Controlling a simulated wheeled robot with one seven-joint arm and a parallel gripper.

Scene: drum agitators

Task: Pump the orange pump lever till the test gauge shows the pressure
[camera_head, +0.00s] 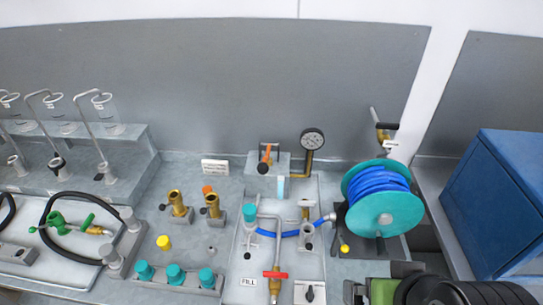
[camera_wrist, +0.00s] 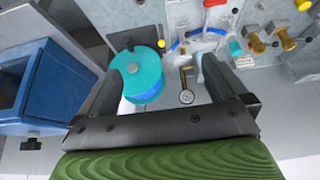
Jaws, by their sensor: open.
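The orange pump lever (camera_head: 265,157) stands at a small grey pump block at the back of the bench in the head view. The round test gauge (camera_head: 312,141) is on a brass pipe just right of it; its needle is too small to read. The gauge also shows in the wrist view (camera_wrist: 186,97), between my fingers. My gripper (camera_wrist: 160,64) is open and empty, its fingers wide apart. I cannot make out the lever in the wrist view; the right finger covers part of that area. In the head view, my arm is at the bottom right, well apart from the lever.
A teal reel with blue hose (camera_head: 385,205) stands right of the gauge. A blue cabinet (camera_head: 497,200) is at the far right. A pipe panel with a red valve handle (camera_head: 275,274) lies in front of the pump. Brass fittings (camera_head: 178,202) stand to the left.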

